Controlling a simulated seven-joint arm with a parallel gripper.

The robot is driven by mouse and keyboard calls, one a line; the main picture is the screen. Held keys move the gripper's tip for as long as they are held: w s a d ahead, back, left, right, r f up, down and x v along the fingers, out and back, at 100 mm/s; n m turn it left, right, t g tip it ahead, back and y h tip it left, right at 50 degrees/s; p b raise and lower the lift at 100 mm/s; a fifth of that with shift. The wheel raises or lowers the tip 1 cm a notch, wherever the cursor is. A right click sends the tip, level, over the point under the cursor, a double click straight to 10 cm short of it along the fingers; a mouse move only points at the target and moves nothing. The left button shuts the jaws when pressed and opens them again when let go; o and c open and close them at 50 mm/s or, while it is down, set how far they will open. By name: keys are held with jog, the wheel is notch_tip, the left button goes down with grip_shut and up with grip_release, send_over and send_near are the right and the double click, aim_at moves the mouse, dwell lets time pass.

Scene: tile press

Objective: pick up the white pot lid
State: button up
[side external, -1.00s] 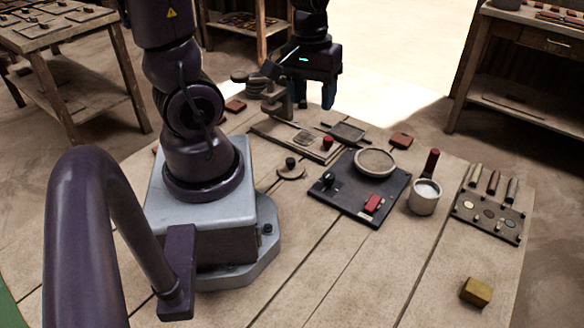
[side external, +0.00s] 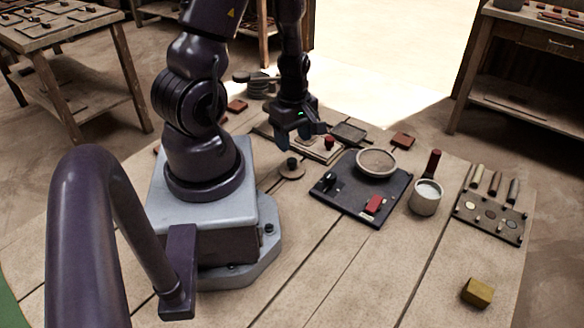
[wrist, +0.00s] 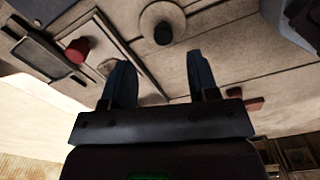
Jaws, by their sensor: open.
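The pot lid, a pale beige-looking disc (side external: 291,174) with a dark knob, lies flat on the table to the right of my base in the side external view. It also shows at the top of the wrist view (wrist: 177,17). My gripper (side external: 304,138) points down above and just behind the lid, apart from it. In the wrist view its two blue fingers (wrist: 160,66) are spread with nothing between them, and the lid's knob lies beyond the gap. A white pot (side external: 426,199) with pale contents stands farther right.
A board with a red knob (side external: 329,142) lies close behind the lid. A yellow block (side external: 477,292) sits at the front right. The front middle of the table is clear.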

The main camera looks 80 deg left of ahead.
aim_at(292, 160)
jog(key=shift+s+d+f, duration=0.1)
jog(key=shift+s+f, duration=0.05)
jog(key=shift+f, duration=3.3)
jog(key=c, duration=1)
